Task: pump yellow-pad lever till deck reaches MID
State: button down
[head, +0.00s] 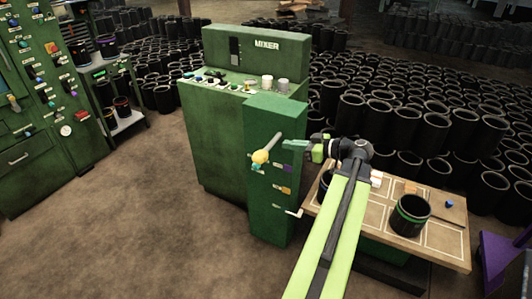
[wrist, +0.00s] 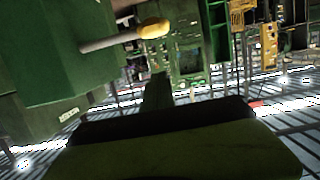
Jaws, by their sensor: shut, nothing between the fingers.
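The lever (head: 268,157) is a pale grey rod with a yellow end on the green column at the mixer's front. Its rod slants, with the yellow end at the lower left. In the wrist view the lever (wrist: 152,28) shows near the top, clear of the gripper parts at the bottom. My gripper (head: 314,149) is shut and empty, to the right of the lever and apart from it. The wooden deck (head: 447,240) is at the right, partly behind my arm. I cannot read any MID mark.
The green mixer cabinet (head: 225,135) stands behind the column. Purple and yellow tags and a small lower handle (head: 293,212) are on the column. A black sleeve (head: 410,214) with a green band stands on the deck. Many black sleeves fill the back. Open floor lies at the left front.

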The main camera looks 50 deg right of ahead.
jog(key=b, duration=0.3)
send_over(265, 156)
jog(key=f, duration=0.3)
jog(key=shift+w, duration=0.2)
notch_tip(265, 156, down, 3)
jog(key=b, duration=0.2)
jog(key=shift+s+d+b, duration=0.1)
jog(key=shift+s+b, duration=0.05)
jog(key=shift+b, duration=0.25)
jog(key=shift+f+b, duration=0.3)
jog(key=shift+b, duration=0.05)
